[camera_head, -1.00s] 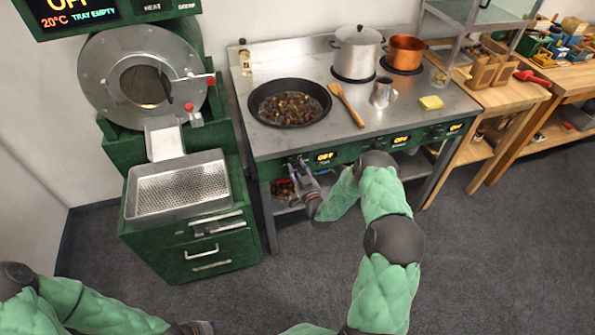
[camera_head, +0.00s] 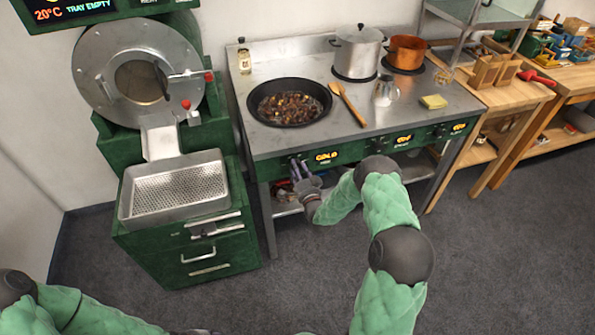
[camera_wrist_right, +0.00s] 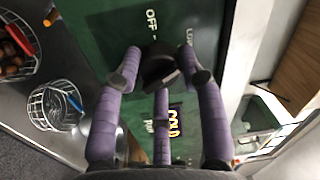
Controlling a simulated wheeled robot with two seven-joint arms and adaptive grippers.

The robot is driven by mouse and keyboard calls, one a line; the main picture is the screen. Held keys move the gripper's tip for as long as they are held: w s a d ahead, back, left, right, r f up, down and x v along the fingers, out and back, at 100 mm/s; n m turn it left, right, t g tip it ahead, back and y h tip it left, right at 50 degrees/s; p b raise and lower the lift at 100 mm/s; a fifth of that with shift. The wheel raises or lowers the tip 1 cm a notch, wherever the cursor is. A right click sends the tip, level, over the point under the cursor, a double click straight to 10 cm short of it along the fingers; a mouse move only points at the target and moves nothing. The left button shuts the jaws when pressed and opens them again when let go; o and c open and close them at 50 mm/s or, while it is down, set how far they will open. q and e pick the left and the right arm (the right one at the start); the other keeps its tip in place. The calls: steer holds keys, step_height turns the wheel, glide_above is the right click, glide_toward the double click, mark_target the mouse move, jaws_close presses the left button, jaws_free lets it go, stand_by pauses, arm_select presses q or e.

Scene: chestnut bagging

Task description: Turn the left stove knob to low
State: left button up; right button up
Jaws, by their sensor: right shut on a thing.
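The left stove knob (camera_wrist_right: 158,62) is dark and sits on the green front panel (camera_wrist_right: 105,25) of the stove. My right gripper (camera_wrist_right: 165,78) is shut on this knob, with its purple fingers around it. OFF and LOW labels show beside the knob in the right wrist view; I cannot tell exactly where its pointer stands. In the head view the right gripper (camera_head: 300,170) is at the left end of the stove front and hides the knob. The lit display (camera_head: 327,156) beside it appears to read COLD. My left gripper is out of view.
A black pan (camera_head: 289,102) of chestnuts is on the stovetop above the knob. A wooden spoon (camera_head: 348,104), steel pot (camera_head: 357,52) and copper pot (camera_head: 405,53) are also there. A wire basket (camera_wrist_right: 55,106) sits on the shelf below. The green roaster (camera_head: 190,235) stands left.

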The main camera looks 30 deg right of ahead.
steer(key=shift+a+f+m, duration=0.1)
steer(key=shift+f+m, duration=0.15)
steer(key=shift+m, duration=0.25)
steer(key=shift+s, duration=0.1)
steer(key=o, duration=1.1)
steer(key=shift+r, duration=0.1)
steer(key=v, duration=1.2)
